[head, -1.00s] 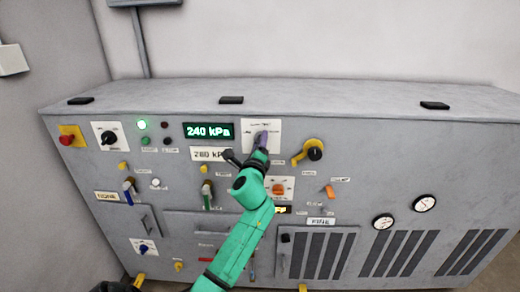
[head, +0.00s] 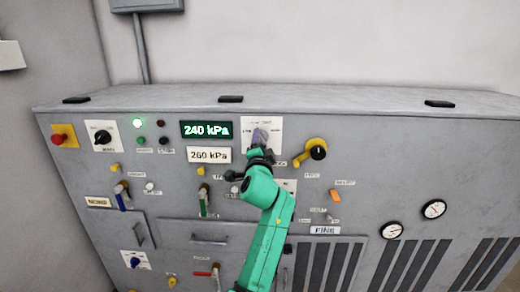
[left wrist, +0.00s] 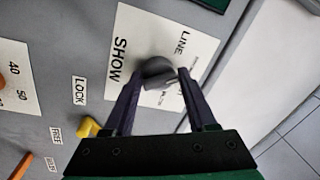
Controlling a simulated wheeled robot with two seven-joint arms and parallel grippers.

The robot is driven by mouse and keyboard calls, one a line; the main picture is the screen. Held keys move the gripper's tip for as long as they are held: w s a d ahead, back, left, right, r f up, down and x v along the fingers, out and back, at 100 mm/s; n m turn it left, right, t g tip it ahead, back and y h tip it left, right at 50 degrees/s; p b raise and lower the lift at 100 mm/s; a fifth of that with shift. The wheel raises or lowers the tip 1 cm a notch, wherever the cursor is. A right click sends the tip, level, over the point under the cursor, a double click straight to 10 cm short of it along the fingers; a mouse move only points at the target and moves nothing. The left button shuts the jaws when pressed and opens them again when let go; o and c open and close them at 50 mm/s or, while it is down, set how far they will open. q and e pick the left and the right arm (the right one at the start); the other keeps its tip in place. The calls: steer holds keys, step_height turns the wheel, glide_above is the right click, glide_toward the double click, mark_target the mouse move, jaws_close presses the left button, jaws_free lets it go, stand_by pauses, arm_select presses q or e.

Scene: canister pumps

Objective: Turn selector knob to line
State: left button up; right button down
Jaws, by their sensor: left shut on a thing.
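The selector knob (left wrist: 155,70) is dark grey and sits on a white plate (left wrist: 143,25) in the left wrist view. The plate reads "SHOW" in large print beside the knob and "LINE" above it to the right; other print is too small or covered. My left gripper (left wrist: 159,78) is shut on the knob, with one dark finger on each side. In the head view the plate (head: 275,125) is right of the green display, and my left gripper (head: 260,148) reaches it from below, covering part of it. I cannot tell exactly where the knob points. My right gripper is not in view.
The grey cabinet (head: 400,150) carries a green display (head: 207,130) reading 240 kPa and a white label (head: 209,155) reading 260 kPa. A yellow lever with a black knob (head: 318,152) is close to the right. An orange switch (head: 334,195) is lower right.

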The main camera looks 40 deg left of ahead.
arm_select(q)
steer(key=n+b, duration=0.1)
steer(key=n, duration=0.1)
steer(key=f+n+b, duration=0.1)
steer(key=n, duration=0.2)
steer(key=shift+w+d+g+b, duration=0.1)
steer(key=shift+g+b, duration=0.25)
steer(key=shift+g, duration=0.05)
steer(key=shift+r+n+y+b, duration=0.1)
steer(key=shift+n+y+b, duration=0.2)
steer(key=shift+n+b, duration=0.85)
steer(key=shift+r+n+p, duration=0.1)
steer(key=shift+n+p, duration=0.35)
steer(key=shift+n, duration=0.1)
steer(key=o, duration=1.3)
steer(key=shift+w+d+r, duration=0.1)
steer(key=shift+w, duration=0.05)
steer(key=shift+r, duration=0.1)
